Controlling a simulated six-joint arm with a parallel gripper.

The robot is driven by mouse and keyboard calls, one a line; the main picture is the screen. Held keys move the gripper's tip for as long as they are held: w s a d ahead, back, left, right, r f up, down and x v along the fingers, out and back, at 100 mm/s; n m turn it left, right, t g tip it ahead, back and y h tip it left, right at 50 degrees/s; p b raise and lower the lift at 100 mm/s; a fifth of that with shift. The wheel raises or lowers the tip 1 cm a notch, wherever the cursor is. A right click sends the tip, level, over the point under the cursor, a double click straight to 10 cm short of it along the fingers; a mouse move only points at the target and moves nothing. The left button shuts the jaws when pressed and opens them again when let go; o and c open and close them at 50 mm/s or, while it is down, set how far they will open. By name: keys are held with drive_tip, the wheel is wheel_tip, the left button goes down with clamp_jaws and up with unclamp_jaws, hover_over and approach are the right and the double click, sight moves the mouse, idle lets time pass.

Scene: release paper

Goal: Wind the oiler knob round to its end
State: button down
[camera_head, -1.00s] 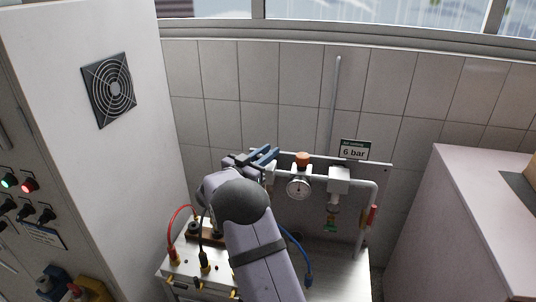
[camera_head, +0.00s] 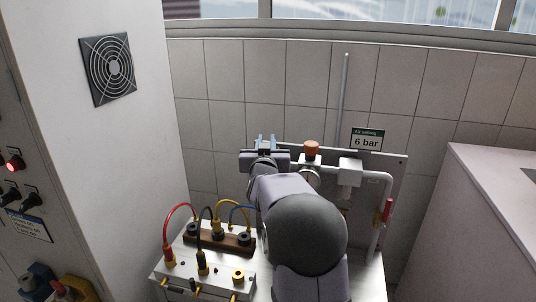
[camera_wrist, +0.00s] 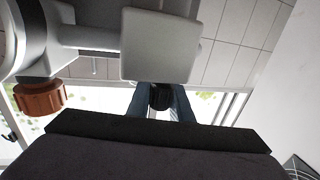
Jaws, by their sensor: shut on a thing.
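My gripper (camera_head: 266,141) is at the left end of the pipe assembly on the back panel. In the wrist view its two blue fingers (camera_wrist: 160,105) are on either side of a small dark knob (camera_wrist: 160,94), shut on it. The knob sits at the edge of a pale grey block (camera_wrist: 160,45), which looks like the oiler body. In the head view my gripper and wrist hide the knob and most of that body. The knob's turn angle cannot be read.
An orange regulator knob (camera_head: 311,149) stands just right of my gripper; the gauge below it is partly hidden. Further right are a grey pipe block (camera_head: 350,171) and a red-handled valve (camera_head: 386,211). A box with cables (camera_head: 205,262) stands below left, a cabinet (camera_head: 100,150) at left.

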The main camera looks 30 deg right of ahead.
drive_tip(key=shift+w+a+f+n+t+y+b, duration=0.1)
drive_tip(key=shift+f+n+t+y+b, duration=0.1)
drive_tip(key=shift+n+t+y+b, duration=0.55)
drive_tip(key=shift+a+r+n+t+y+b, duration=0.15)
drive_tip(key=shift+n+y+b, duration=0.15)
drive_tip(key=shift+y, duration=0.25)
drive_tip(key=shift+n+t+y+b, duration=0.1)
drive_tip(key=shift+n+y+b, duration=0.2)
drive_tip(key=shift+y, duration=0.2)
drive_tip(key=shift+w+a+r+n+t+y+p, duration=0.1)
drive_tip(key=shift+a+n+t+y+p, duration=0.1)
drive_tip(key=shift+n+y+p, duration=0.4)
drive_tip(key=shift+w+a+r+n+t+y+p, duration=0.1)
drive_tip(key=shift+a+n+t+y+p, duration=0.2)
drive_tip(key=shift+y+p, duration=0.5)
drive_tip(key=shift+n+y, duration=0.35)
drive_tip(key=shift+y, duration=0.05)
drive_tip(key=c, duration=1.6)
unclamp_jaws()
drive_tip(key=shift+f, duration=0.1)
drive_tip(key=shift+s, duration=0.1)
